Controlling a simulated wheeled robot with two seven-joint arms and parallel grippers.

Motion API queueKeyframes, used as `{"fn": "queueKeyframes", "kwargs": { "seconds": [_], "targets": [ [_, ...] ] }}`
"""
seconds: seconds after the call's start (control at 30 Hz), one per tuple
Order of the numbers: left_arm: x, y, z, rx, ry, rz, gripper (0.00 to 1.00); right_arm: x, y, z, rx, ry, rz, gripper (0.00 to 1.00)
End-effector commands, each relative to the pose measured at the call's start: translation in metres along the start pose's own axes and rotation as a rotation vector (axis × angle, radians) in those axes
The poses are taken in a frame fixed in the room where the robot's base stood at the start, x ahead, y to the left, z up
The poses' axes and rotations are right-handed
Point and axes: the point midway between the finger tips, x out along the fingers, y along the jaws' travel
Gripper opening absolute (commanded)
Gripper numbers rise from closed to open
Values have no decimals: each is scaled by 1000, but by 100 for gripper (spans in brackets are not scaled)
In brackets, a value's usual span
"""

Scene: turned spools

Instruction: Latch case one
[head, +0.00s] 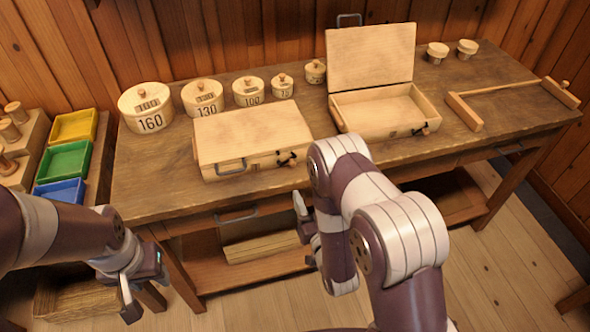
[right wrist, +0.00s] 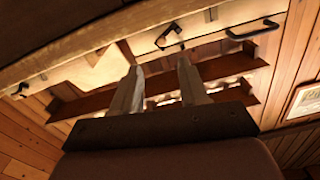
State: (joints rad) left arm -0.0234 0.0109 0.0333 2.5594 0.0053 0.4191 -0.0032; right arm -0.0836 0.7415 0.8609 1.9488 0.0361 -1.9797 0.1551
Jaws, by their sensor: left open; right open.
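Two pale wooden cases stand on the workbench in the head view; no label shows which is case one. The left case (head: 250,141) has its lid down, with a handle and a dark latch (head: 287,159) on its front. I cannot tell whether that latch is fastened. The right case (head: 375,100) stands open, its lid upright and its inside empty, with a latch (head: 421,130) at its front. My left gripper (head: 146,283) is open and empty, low in front of the bench. My right gripper (head: 305,232) is open below the bench front, partly hidden by my arm; its fingers show in the right wrist view (right wrist: 157,68).
Several numbered round lidded boxes (head: 150,108) line the bench's back left. Two small round pieces (head: 437,53) and a wooden rail frame (head: 512,87) are at the right. Coloured trays (head: 66,160) stand at the left. The bench's front edge and drawer handles (head: 237,216) are near my grippers.

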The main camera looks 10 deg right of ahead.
Motion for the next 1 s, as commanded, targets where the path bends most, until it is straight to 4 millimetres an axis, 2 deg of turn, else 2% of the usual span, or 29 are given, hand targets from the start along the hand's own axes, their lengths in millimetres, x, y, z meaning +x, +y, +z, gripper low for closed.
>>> {"fn": "queueKeyframes", "kwargs": {
  "seconds": [0.1,0.3,0.5,0.77,0.87,0.9,1.0],
  "targets": [
    [-7,0,0,0,-1,0,43,36,-1,-4,0,7,-1,44],
    [-11,0,-1,0,-1,0,43,78,0,-2,-1,3,0,44],
    [-12,0,-1,0,-1,0,43,96,0,-1,-1,1,0,44],
    [-12,0,-1,0,-1,0,43,97,0,-1,-1,0,0,44],
    [-12,0,-1,0,-1,0,43,97,0,-1,-1,0,0,14],
    [-12,0,-1,0,-1,0,43,97,0,-1,-1,0,0,1],
    [-12,0,-1,0,-1,0,43,97,0,-1,-1,0,0,0]
  ]
}}
